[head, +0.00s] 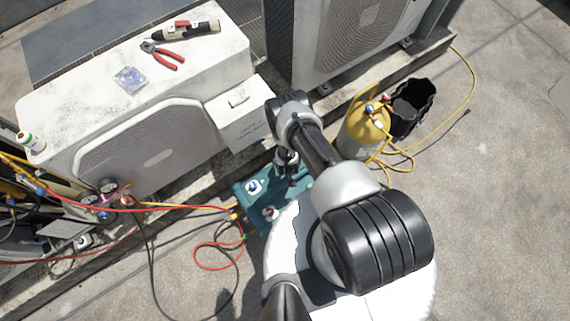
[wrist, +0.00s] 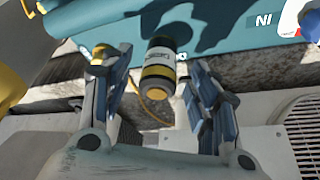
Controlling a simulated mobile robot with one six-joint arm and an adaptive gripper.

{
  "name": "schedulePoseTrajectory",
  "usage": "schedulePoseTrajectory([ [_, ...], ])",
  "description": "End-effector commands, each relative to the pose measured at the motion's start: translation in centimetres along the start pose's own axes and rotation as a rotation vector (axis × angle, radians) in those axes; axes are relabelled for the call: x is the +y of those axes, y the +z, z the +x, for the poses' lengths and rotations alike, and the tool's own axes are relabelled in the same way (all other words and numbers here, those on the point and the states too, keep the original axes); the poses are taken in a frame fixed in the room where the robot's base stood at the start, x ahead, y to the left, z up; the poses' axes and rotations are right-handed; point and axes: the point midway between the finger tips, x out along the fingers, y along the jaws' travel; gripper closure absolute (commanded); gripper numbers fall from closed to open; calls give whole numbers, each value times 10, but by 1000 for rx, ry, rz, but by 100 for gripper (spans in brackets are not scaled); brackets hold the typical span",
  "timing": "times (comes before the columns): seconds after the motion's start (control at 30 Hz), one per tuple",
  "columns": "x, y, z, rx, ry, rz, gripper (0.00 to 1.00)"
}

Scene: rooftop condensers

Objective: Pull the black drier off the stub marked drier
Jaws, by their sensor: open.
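The black drier (wrist: 160,52), a short black cylinder with a pale label and a yellow band, shows in the wrist view against the side of the teal unit (wrist: 205,30). My gripper (wrist: 157,75) is open, with one finger on each side of the drier and a visible gap on both sides. The stub and its marking cannot be made out behind the drier. In the head view my gripper (head: 288,170) is low over the teal unit (head: 243,190); my arm hides part of that unit, and the drier cannot be told apart there.
A white condenser (head: 150,90) with red pliers (head: 168,60) on top stands at left. A yellow cylinder (head: 362,135) and a black bucket (head: 412,105) stand at right. Red hoses (head: 205,250) lie beside the teal unit. Concrete at far right is clear.

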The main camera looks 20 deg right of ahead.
Motion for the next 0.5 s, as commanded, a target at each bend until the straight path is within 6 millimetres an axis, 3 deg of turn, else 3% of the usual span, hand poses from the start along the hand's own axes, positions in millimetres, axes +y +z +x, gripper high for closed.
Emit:
schedulePoseTrajectory([
  [0.03,0,2,12,1,0,1,45],
  [0.2,0,1,30,0,0,1,45],
  [0.5,0,0,35,-1,0,0,45],
])
